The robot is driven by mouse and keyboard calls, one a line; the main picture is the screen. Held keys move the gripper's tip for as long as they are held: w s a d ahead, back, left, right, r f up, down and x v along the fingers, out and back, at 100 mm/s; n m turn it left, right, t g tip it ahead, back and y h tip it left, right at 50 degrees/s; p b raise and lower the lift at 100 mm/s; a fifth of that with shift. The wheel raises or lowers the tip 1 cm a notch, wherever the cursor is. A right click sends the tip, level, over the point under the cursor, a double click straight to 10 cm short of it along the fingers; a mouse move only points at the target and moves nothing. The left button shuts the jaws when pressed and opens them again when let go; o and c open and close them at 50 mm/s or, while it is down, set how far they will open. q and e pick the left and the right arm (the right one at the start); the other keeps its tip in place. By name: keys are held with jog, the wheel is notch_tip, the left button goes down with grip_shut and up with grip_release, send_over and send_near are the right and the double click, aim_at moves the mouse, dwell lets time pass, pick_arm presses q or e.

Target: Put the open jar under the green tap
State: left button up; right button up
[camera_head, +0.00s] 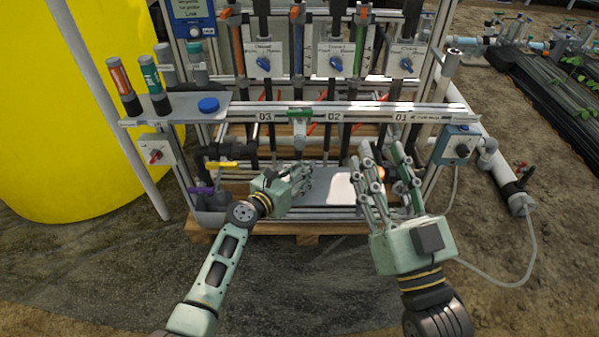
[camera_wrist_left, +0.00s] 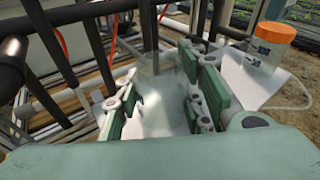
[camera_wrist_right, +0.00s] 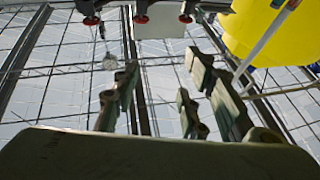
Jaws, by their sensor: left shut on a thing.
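The green tap (camera_head: 300,116) is on the front rail, between the 03 and 02 labels. My left gripper (camera_head: 298,178) is low in front of the skid, below the green tap. In the left wrist view its fingers (camera_wrist_left: 160,88) are closed around a clear, see-through jar (camera_wrist_left: 152,66). The jar is faint, and its rim and contents are hard to make out; in the head view the fingers mostly hide it. My right gripper (camera_head: 388,165) is raised at the right, fingers apart and pointing up. Its right wrist view (camera_wrist_right: 165,95) shows nothing between them.
A jar with an orange lid (camera_wrist_left: 276,33) stands on a pale tray (camera_head: 335,186) behind my grippers. A blue lid (camera_head: 208,104) and red (camera_head: 121,78) and green (camera_head: 150,76) bottles are on the left shelf. Yellow-handled (camera_head: 221,164) and purple-handled (camera_head: 200,190) valves are left of my left gripper.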

pick_arm(q)
jog(key=shift+f, duration=0.2)
pick_arm(e)
jog(key=shift+s+r+t, duration=0.35)
jog(key=shift+r+t, duration=0.15)
jog(key=shift+r, duration=0.1)
pick_arm(q)
jog(key=o, duration=1.4)
pick_arm(e)
jog(key=shift+r, duration=0.1)
